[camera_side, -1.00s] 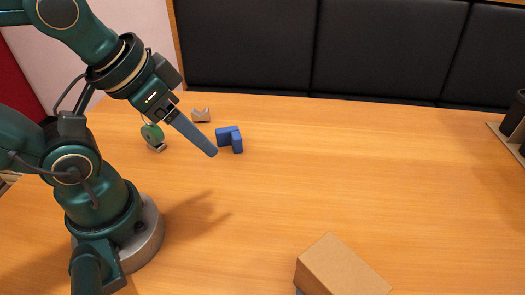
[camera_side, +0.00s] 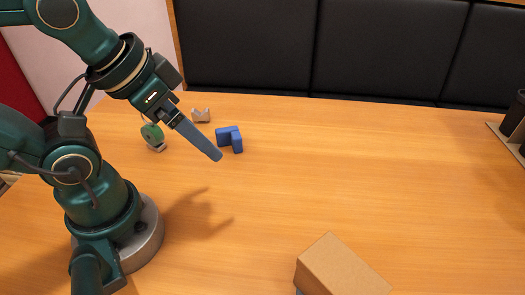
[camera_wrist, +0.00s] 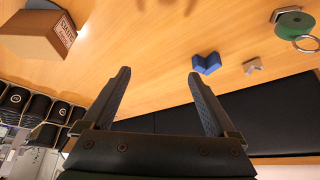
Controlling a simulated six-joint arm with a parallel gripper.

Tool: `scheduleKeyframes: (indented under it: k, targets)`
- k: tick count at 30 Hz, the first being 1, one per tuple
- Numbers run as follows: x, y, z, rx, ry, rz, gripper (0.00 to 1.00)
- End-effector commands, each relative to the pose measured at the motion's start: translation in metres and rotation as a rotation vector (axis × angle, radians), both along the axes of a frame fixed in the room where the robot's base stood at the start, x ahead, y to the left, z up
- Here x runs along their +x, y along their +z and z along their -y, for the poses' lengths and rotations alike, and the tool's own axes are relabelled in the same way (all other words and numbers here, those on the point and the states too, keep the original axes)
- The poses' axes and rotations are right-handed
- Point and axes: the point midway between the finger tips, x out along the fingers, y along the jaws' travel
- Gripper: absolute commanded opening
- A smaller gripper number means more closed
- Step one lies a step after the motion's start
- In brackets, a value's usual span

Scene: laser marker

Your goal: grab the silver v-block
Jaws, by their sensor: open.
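The silver v-block (camera_side: 201,115) is a small grey block with a notch in its top, standing on the table behind my gripper in the side view. In the wrist view the silver v-block (camera_wrist: 252,66) lies to the right, outside the fingers. My gripper (camera_side: 217,155) points down and to the right above the table, apart from the block. In the wrist view my gripper (camera_wrist: 158,78) has its two fingers wide apart with nothing between them.
A blue angled block (camera_side: 229,138) sits close to the v-block. A green round object with a ring (camera_side: 153,137) stands to its left. A cardboard box (camera_side: 340,268) is at the front. Dark canisters (camera_side: 515,118) stand at the right edge. The table's middle is clear.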

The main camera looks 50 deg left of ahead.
Motion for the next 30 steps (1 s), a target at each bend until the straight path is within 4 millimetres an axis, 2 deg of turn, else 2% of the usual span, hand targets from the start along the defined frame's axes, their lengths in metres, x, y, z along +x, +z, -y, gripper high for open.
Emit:
scheduleKeyframes:
  k: [5, 12, 15, 23, 27, 30]
  targets:
    - [0.001, 0.010, 0.000, 0.000, 0.000, 0.004, 0.93]
    - [0.001, 0.055, 0.000, 0.000, 0.000, 0.007, 0.93]
    - [0.009, 0.040, -0.033, 0.201, -0.075, -0.030, 0.93]
    - [0.030, 0.031, -0.116, 0.740, -0.378, -0.184, 0.93]
    - [0.045, 0.036, -0.164, 1.087, -0.664, -0.358, 0.93]
    - [0.056, 0.041, -0.189, 1.289, -0.878, -0.487, 0.93]
